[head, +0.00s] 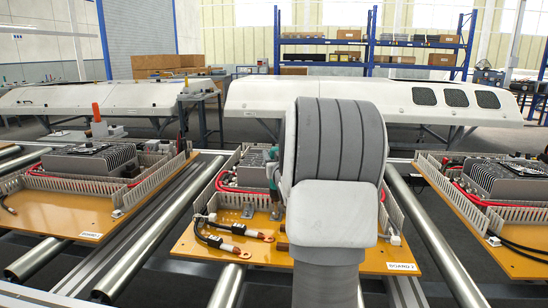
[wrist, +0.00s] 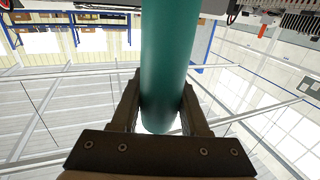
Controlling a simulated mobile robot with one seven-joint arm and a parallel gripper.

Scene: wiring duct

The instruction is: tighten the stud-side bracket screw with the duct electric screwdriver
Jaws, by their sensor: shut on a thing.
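My gripper (wrist: 158,108) is shut on a teal cylinder, the body of the electric screwdriver (wrist: 170,50). In the head view my own grey arm stands in front and hides most of the tool. A bit of teal screwdriver (head: 272,160) shows at the arm's left edge, over the middle board (head: 190,240). A small metal bracket (head: 248,211) sits near the board's front, behind the black cables with copper lugs (head: 236,229). I cannot make out the stud-side screw or the screwdriver tip; whether they touch is hidden.
Grey slotted duct (head: 212,200) and a finned unit (head: 245,170) stand on the middle board. Similar boards lie left (head: 75,205) and right (head: 515,235), with metal rollers (head: 440,245) between. White panels and blue shelving (head: 368,45) are at the back.

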